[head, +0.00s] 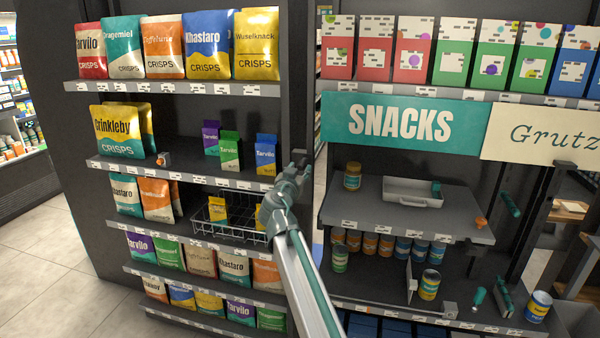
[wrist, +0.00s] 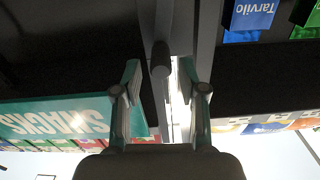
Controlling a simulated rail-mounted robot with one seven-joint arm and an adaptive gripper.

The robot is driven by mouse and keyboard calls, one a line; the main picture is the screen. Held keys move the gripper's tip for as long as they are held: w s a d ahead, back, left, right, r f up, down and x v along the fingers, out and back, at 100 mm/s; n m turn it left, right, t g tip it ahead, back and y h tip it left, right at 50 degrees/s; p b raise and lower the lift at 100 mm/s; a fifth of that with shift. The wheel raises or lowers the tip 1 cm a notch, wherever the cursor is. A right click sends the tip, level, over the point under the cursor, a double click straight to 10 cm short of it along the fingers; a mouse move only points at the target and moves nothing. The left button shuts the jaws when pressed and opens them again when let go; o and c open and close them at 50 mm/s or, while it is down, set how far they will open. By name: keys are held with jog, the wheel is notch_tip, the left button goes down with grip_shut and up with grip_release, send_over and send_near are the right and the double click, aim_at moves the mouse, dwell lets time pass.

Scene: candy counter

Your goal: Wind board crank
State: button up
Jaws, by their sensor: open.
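A teal board reading SNACKS (head: 440,138) hangs across the right shelf unit, with a cream board (head: 495,146) beside it. A dark, rounded crank knob (wrist: 160,58) sticks out from a grey upright in the wrist view. In the head view a small dark part that may be this crank (head: 299,154) shows by the post between the shelf units. My gripper (head: 292,172) is raised close to that part. In the wrist view my gripper (wrist: 160,66) is open, with one finger on each side of the knob. I see gaps beside the knob; depth is unclear.
Left shelves (head: 180,88) hold crisp bags and small packets. A wire basket (head: 230,226) is close beside my wrist. The right shelf (head: 340,208) carries a jar (head: 352,177) and a pale tray (head: 405,196). Cans stand below.

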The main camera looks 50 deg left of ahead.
jog(key=shift+b+v, duration=1.2)
jog(key=shift+v, duration=0.95)
